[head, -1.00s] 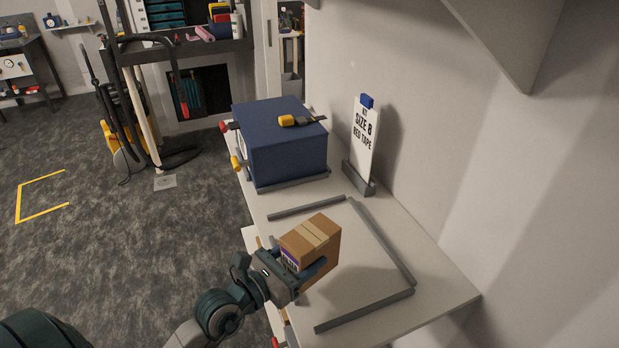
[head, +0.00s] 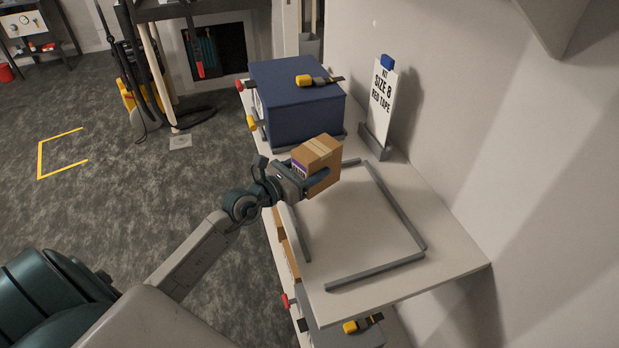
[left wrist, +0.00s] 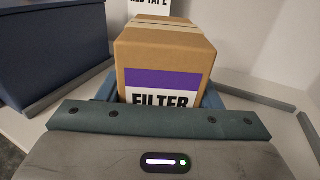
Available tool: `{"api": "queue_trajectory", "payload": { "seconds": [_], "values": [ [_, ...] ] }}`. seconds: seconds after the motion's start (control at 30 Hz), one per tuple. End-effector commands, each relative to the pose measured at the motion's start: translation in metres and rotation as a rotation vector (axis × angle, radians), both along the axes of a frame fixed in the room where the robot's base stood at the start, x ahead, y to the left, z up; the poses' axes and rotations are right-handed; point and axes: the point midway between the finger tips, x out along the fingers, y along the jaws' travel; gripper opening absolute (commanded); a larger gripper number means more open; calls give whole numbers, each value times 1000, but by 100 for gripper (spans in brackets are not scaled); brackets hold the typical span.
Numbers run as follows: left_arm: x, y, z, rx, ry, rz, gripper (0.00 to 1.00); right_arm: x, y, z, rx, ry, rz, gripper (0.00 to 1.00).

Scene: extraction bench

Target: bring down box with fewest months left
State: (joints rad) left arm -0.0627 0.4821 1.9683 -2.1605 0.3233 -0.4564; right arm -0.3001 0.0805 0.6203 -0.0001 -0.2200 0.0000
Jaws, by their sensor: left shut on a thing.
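My left gripper is shut on this box. Whether the box touches the shelf is hard to tell. My right gripper is not in view.
A grey rail frame (head: 396,205) bounds bare space on the white shelf (head: 460,250). A blue case (head: 305,113) with a yellow-black tool (head: 318,80) on top stands behind. A sign (head: 383,98) reads "KIT SIZE 8 RED TAPE". More cardboard boxes (head: 288,250) show on a lower level.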

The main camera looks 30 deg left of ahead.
Motion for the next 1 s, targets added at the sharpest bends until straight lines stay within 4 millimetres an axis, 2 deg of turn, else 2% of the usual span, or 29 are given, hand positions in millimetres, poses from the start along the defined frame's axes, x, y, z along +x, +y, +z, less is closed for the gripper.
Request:
{"api": "queue_trajectory", "payload": {
  "seconds": [0.1,0.2,0.63,0.67,0.73,1.0],
  "values": [
    [2,1,-22,-4,1,1,31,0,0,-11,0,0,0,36],
    [2,1,-33,-3,0,1,31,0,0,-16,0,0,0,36],
    [1,1,-39,-2,-2,0,31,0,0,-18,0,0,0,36],
    [1,1,-38,-1,-1,0,65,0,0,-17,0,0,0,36],
    [1,1,-38,0,-1,0,79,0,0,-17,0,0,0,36],
    [1,1,-37,0,-1,0,81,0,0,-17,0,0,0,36]
  ]
}}
